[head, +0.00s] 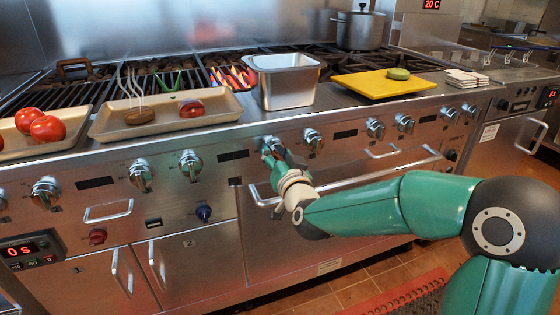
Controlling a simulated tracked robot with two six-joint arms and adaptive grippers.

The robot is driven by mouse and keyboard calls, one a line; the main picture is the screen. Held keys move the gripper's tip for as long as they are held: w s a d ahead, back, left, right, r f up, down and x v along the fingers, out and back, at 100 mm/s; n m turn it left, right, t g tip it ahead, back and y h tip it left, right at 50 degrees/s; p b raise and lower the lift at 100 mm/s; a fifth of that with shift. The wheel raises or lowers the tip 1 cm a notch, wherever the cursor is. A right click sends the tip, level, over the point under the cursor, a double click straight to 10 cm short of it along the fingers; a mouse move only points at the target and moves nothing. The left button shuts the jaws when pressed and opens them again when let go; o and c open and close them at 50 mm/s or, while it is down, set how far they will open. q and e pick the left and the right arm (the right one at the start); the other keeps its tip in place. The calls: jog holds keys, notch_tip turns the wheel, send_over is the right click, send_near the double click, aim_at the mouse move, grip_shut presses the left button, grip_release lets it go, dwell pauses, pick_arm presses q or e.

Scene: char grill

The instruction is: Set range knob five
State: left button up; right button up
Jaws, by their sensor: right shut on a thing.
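A row of silver range knobs runs along the slanted steel front panel. My right gripper (277,154) comes in from the lower right and is shut on one of these knobs (268,143), below the steel pan. The gripper hides much of that knob, so its pointer and angle cannot be read. A neighbouring knob (313,140) is free just to the right, and another knob (190,165) stands to the left. No number can be read beside the held knob. My left gripper is not in view.
A steel pan (285,80) stands on the ledge above the held knob. A tray (165,117) with food is to its left, a yellow board (382,84) to its right. Oven door handles (375,178) stick out below the panel. A pot (361,30) stands at the back.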

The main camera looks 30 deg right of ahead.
jog(key=m+b, duration=0.3)
jog(key=shift+f, duration=0.15)
jog(key=shift+d+m+y+b, duration=0.1)
jog(key=shift+m+y+b, duration=0.2)
jog(key=shift+m+b, duration=1.25)
jog(key=shift+r+m, duration=0.2)
jog(key=shift+m, duration=0.05)
jog(key=o, duration=1.2)
jog(key=shift+c, duration=0.2)
jog(key=shift+s, duration=0.15)
